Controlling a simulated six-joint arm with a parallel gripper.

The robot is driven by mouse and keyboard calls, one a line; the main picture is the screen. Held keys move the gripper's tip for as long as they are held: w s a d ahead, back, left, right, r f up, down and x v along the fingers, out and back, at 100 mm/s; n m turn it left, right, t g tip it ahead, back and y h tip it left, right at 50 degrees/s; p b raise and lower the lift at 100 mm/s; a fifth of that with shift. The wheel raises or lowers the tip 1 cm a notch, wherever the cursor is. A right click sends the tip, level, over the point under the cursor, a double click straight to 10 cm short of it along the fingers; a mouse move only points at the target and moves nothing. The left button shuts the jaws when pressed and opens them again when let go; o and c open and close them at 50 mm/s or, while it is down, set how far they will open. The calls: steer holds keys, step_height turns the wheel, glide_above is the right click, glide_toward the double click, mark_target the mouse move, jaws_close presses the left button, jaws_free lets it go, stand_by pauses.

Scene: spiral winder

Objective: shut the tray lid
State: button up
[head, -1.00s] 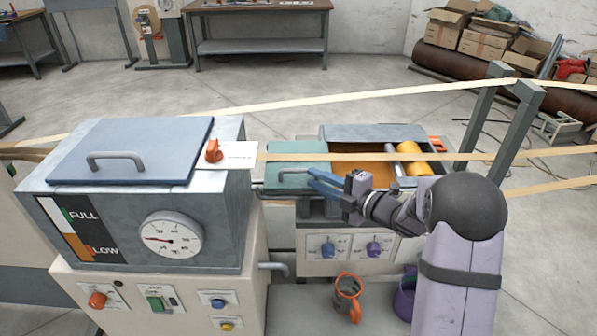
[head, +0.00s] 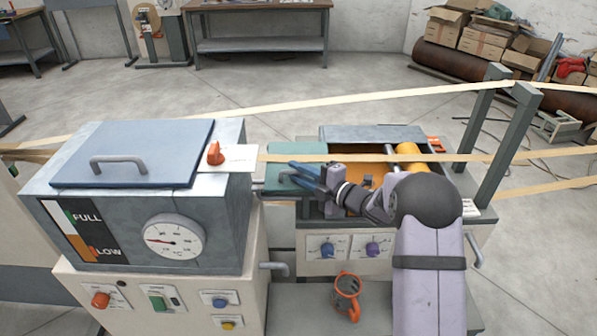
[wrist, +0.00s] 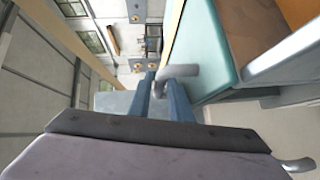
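The tray lid, a teal flat panel (head: 296,150), covers the left part of the tray in the head view. The rest of the tray is uncovered, showing an orange inside and a yellow roller (head: 409,153). My gripper (head: 290,172) is over the lid's front part, its two blue fingers pointing left with a gap between them. In the wrist view, the teal lid (wrist: 205,50) is right of the fingers (wrist: 161,92). A grey handle (wrist: 178,71) is at the fingertips, its end between them; contact is unclear. My gripper hides the handle in the head view.
A grey box with a blue lid (head: 135,150) and a gauge stands left of the tray. Pale strips (head: 330,97) run across above the tray. Green-grey posts (head: 510,135) stand at right.

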jaws_close()
steer(key=shift+d, duration=0.1)
steer(key=d+b, duration=0.2)
steer(key=d, duration=1.6)
steer(key=shift+b, duration=0.35)
steer(key=shift+d, duration=0.15)
jaws_free()
steer(key=shift+d, duration=0.1)
